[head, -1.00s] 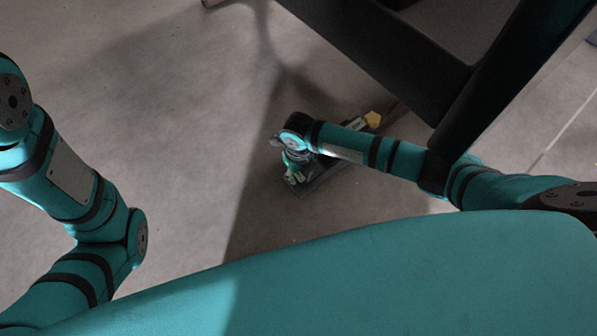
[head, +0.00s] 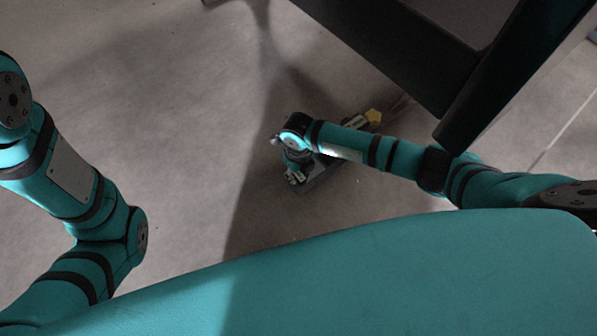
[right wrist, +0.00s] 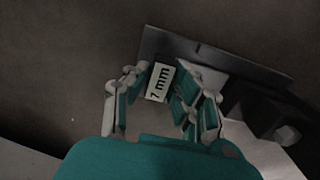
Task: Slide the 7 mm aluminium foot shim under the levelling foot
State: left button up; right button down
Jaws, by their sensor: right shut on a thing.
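My right gripper (head: 293,178) is low over the floor, beside a dark flat tray-like piece. In the right wrist view my right gripper (right wrist: 163,98) has its fingers shut on the shim, whose white label (right wrist: 160,82) reads "7 mm". Most of the shim's body is hidden by the fingers or too dark to make out. I cannot pick out a levelling foot in either view. Of my left arm only the links show, at the left of the head view; its gripper is out of view.
A dark frame (head: 450,95) with a leg fills the upper right. Grey floor (head: 160,130) at the left is clear.

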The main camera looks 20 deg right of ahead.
jog(key=shift+d, duration=0.15)
jog(key=shift+w+d, duration=0.25)
jog(key=shift+d, duration=0.25)
jog(key=c, duration=1)
grip_release()
notch_tip(320, 180, up, 12)
jog(key=shift+r, duration=0.1)
